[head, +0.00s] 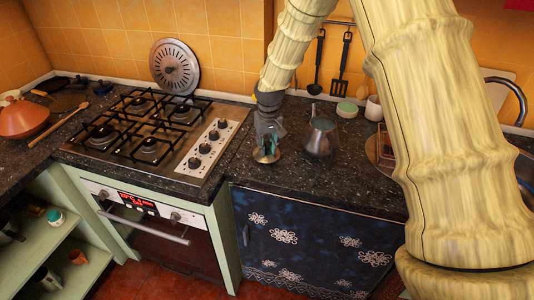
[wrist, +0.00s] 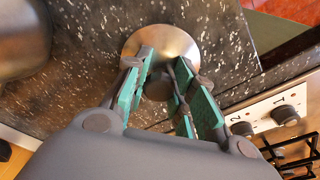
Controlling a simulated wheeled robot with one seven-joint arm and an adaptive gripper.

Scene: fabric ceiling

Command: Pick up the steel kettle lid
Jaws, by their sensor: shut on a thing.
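The steel kettle lid (wrist: 165,42) is a shiny round disc with a dark knob in the wrist view. My gripper (wrist: 162,72) has its green-padded fingers on either side of the knob and is shut on it. In the head view my gripper (head: 267,147) points down over the counter, with the lid (head: 265,158) just under its fingertips. Part of the lid is hidden by the fingers. I cannot tell whether the lid touches the counter. The steel kettle (head: 318,138) stands just right of the gripper; its rounded side shows at the left of the wrist view (wrist: 22,40).
The gas hob (head: 150,132) with its knobs lies to the left. A green-topped jar (head: 347,109) and a white cup (head: 374,108) stand behind right. The counter's front edge is close in front of the lid. Speckled counter (head: 300,177) is clear in front of the kettle.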

